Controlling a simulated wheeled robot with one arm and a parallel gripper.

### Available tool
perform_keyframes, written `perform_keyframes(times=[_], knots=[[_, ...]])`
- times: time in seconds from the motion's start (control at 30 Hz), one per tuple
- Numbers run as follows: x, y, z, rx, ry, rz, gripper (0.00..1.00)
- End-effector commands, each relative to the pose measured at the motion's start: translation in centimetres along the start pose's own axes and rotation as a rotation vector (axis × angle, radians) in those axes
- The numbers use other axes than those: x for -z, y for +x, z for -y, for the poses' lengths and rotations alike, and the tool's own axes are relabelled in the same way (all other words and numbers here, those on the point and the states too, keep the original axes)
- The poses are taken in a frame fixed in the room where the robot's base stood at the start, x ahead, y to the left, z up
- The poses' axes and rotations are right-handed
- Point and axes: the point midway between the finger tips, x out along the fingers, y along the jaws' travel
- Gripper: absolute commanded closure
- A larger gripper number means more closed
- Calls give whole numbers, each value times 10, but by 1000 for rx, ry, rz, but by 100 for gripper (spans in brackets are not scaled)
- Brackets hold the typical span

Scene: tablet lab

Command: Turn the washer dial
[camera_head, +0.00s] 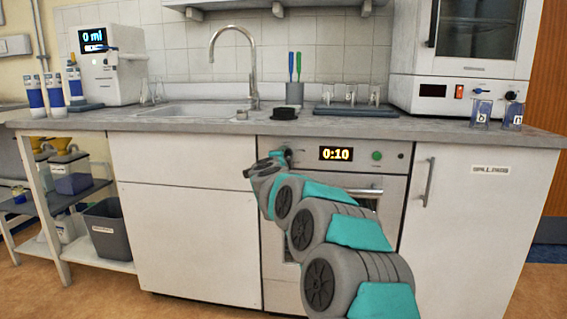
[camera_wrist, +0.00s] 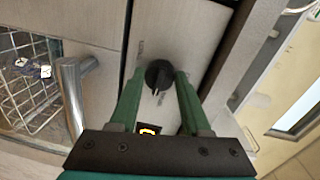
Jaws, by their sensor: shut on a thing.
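The washer (camera_head: 388,190) is a pale front-loading machine under the counter. Its display (camera_head: 335,154) reads 0:10, with a green button (camera_head: 376,155) to the right. In the wrist view the washer dial (camera_wrist: 159,74) is a round black knob with a pointer ridge. My gripper (camera_wrist: 160,80) has its two green fingers on either side of the dial, shut on it. In the head view my gripper (camera_head: 280,156) is at the left end of the washer's panel, where the arm largely hides the dial. Part of the display (camera_wrist: 149,130) shows between the fingers.
The washer's door handle (camera_wrist: 76,95) stands out near my gripper, with a wire rack (camera_wrist: 30,85) behind glass beside it. The counter (camera_head: 190,124) overhangs the panel. A cupboard handle (camera_head: 429,182) projects to the right. Open floor (camera_head: 60,285) lies in front.

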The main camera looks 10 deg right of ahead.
Motion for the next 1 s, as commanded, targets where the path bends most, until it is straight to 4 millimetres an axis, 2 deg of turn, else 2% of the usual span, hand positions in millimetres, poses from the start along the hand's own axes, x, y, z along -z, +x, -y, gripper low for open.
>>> perform_keyframes(times=[0.03,0.6,1.0], knots=[[-2,0,-5,-2,48,4,100],[1,0,-2,6,569,37,100],[1,0,-2,7,783,52,100]])
